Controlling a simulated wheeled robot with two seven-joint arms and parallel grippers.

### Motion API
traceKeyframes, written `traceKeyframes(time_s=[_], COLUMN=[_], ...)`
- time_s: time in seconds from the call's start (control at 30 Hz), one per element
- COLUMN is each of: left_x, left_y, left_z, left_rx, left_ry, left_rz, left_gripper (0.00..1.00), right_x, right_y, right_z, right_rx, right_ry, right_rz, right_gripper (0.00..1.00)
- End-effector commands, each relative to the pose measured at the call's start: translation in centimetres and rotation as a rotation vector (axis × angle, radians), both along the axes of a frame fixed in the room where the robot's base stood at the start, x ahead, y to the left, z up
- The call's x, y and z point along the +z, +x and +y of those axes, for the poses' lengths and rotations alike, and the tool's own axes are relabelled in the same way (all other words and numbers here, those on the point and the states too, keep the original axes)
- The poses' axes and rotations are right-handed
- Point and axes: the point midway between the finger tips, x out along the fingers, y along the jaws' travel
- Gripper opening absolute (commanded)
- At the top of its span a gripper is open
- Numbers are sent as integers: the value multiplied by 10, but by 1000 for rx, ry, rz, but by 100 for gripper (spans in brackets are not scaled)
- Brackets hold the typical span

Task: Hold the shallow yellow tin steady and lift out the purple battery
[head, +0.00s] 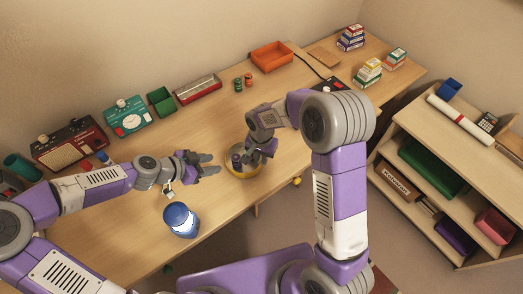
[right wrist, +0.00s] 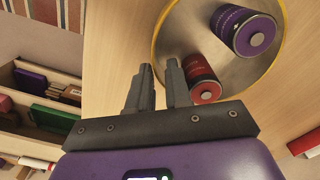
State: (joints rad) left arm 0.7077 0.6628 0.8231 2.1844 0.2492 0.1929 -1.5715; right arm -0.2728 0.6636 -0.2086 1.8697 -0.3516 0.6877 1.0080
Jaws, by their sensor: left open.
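The shallow yellow tin (head: 246,176) stands on the desk near its front edge. It also shows in the right wrist view (right wrist: 160,35), with a yellow rim and grey inside. The purple battery (right wrist: 245,32) lies in it near the far side, with a red battery (right wrist: 203,80) closer to my fingers. In the head view the purple battery (head: 236,160) shows at the tin's left. My right gripper (right wrist: 159,66) is open at the rim, one finger over the inside and one outside; contact cannot be told. My left gripper (head: 214,163) is open and empty, left of the tin.
Desk behind the tin is clear.

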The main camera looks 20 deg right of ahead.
Motion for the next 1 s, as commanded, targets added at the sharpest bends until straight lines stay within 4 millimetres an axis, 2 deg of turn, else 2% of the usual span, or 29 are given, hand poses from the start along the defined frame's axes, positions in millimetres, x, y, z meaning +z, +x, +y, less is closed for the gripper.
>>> traceKeyframes(time_s=[0.17, 0.47, 0.6, 0.9, 0.93, 1.0], left_x=[0, 0, 0, 0, 0, 0], left_y=[0, 0, 0, 0, 0, 0], left_z=[0, 0, 0, 0, 0, 0], left_rx=[0, 0, 0, 0, 0, 4], left_ry=[0, 0, 0, 0, 0, -7], left_rz=[0, 0, 0, 0, 0, 9], left_gripper=[43, 43, 43, 43, 47, 47], right_x=[-15, -18, -18, -17, -17, -17], right_y=[0, 0, 0, 0, 0, 0], right_z=[0, 0, 0, 0, 0, 0], right_rx=[1, 1, 1, 1, 1, 1], right_ry=[1, 1, 1, 0, 0, 0], right_rz=[1, -1, -1, -1, -1, -1], right_gripper=[18, 18, 0, 0, 0, 0])
